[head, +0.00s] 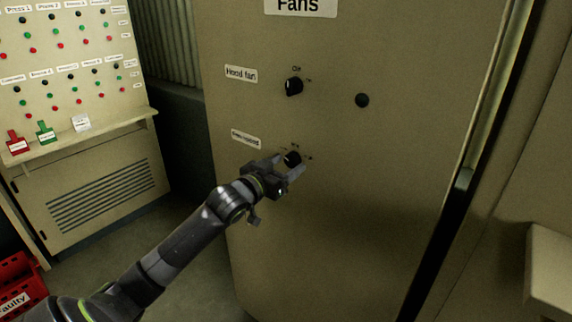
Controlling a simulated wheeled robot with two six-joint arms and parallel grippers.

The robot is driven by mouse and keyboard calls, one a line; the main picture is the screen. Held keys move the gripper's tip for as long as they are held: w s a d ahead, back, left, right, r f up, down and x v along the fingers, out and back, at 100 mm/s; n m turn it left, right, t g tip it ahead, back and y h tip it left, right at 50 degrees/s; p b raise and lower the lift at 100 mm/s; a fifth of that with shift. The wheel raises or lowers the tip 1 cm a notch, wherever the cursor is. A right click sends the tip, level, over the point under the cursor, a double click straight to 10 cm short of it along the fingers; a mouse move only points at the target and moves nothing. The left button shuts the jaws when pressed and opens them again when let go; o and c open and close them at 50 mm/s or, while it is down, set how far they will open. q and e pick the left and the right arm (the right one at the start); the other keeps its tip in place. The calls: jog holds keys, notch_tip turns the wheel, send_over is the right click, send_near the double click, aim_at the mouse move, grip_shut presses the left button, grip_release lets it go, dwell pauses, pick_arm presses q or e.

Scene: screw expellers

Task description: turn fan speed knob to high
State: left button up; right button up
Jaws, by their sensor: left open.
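A beige cabinet (345,215) labelled "Fans" carries two black rotary knobs. The upper knob (294,87) sits beside a "Hood fan" label (241,73), with "Off" printed above it. The lower knob (292,158) sits beside a second label (246,139) whose text is too small to read surely. My left gripper (291,167) is open at the lower knob, its fingers on either side of it. Whether the fingers touch the knob cannot be told. The gripper partly hides the knob and its markings. My right gripper is not in view.
A panel (65,60) with several coloured buttons and a ledge with red (17,143) and green tags (45,132) stands left. A red crate (18,288) is at lower left.

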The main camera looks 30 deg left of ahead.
pick_arm(q)
jog(key=shift+w, duration=0.2)
jog(key=c, duration=1)
